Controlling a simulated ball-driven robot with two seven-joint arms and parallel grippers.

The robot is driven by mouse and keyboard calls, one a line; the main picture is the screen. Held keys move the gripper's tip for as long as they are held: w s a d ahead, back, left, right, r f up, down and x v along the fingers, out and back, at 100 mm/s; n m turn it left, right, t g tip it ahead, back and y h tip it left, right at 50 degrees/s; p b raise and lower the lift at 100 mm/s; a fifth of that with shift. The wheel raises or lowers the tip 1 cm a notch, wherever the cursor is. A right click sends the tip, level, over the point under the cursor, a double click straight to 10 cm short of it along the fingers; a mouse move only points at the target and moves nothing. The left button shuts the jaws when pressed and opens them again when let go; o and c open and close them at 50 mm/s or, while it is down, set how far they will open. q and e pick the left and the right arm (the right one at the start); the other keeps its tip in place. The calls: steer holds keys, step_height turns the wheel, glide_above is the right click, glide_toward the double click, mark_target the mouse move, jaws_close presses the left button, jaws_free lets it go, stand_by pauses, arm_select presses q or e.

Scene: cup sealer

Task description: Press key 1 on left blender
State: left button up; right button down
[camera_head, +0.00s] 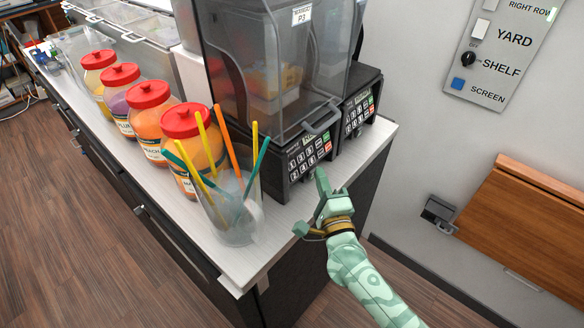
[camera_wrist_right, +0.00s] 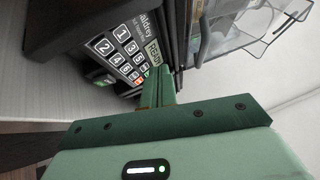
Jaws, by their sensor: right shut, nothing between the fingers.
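The left blender's dark base carries a keypad (camera_head: 309,157) with numbered keys and a small green display. In the wrist view this keypad (camera_wrist_right: 120,50) is close, with key 1 (camera_wrist_right: 122,33) in plain sight and a lit display (camera_wrist_right: 153,52). My right gripper (camera_head: 321,178) is shut and empty just in front of and below the keypad. In the wrist view its fingertips (camera_wrist_right: 160,73) lie beside the display end of the keypad, away from key 1. I cannot tell whether they touch the housing. My left gripper is not in view.
The right blender's keypad (camera_head: 359,112) is close behind. A clear cup (camera_head: 233,222) of coloured straws stands left of my gripper, near the counter (camera_head: 275,232) edge. Several red-lidded jars (camera_head: 187,120) line the counter. A wall panel (camera_head: 503,48) and wooden board (camera_head: 530,220) are at right.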

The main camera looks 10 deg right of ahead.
mark_target(294, 159)
steer(key=shift+w+a+f+b, duration=0.3)
steer(key=shift+w+a+b, duration=0.1)
steer(key=shift+w+a, duration=0.3)
steer(key=shift+w+a+f+b, duration=0.3)
steer(key=shift+w+a+b, duration=0.15)
steer(key=shift+w, duration=0.3)
steer(key=shift+w+a+f+b, duration=0.3)
steer(key=shift+w+a+b, duration=0.1)
steer(key=shift+w+a, duration=0.3)
steer(key=shift+d, duration=0.1)
steer(key=shift+w, duration=0.15)
steer(key=shift+w+a+f, duration=0.1)
steer(key=shift+w+a, duration=0.1)
steer(key=shift+w, duration=0.05)
steer(key=shift+w+a+f, duration=0.1)
steer(key=shift+w+a, duration=0.15)
stand_by(0.9)
stand_by(0.4)
steer(key=shift+s+d+r+p, duration=0.3)
steer(key=shift+s+d, duration=0.15)
steer(key=shift+s, duration=0.2)
